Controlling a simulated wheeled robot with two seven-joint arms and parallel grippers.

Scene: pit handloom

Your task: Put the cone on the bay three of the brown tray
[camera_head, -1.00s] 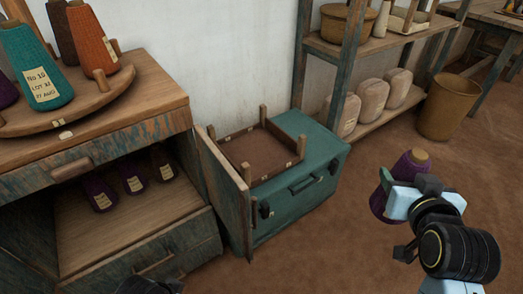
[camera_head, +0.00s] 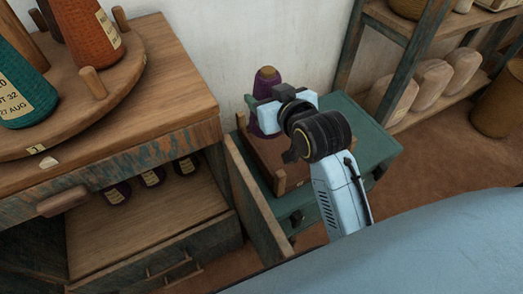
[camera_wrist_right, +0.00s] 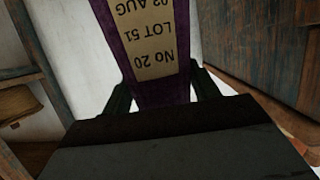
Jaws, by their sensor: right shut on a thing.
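The purple cone (camera_head: 267,76) is in my right gripper (camera_head: 266,112), whose fingers are shut on its sides. It looks upright, over the brown tray (camera_head: 268,153) on the green trunk. In the right wrist view the cone (camera_wrist_right: 183,92) shows a tan label, upside down, reading "No 20 LOT 51". The gripper and wrist hide the cone's lower part and much of the tray, so I cannot tell whether the cone touches it or which bay lies below. My left gripper is not in view.
The green trunk (camera_head: 372,138) stands beside a wooden cabinet (camera_head: 130,90), with the open door (camera_head: 255,205) close to the tray. A shelf (camera_head: 415,105) holds pale bundles.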

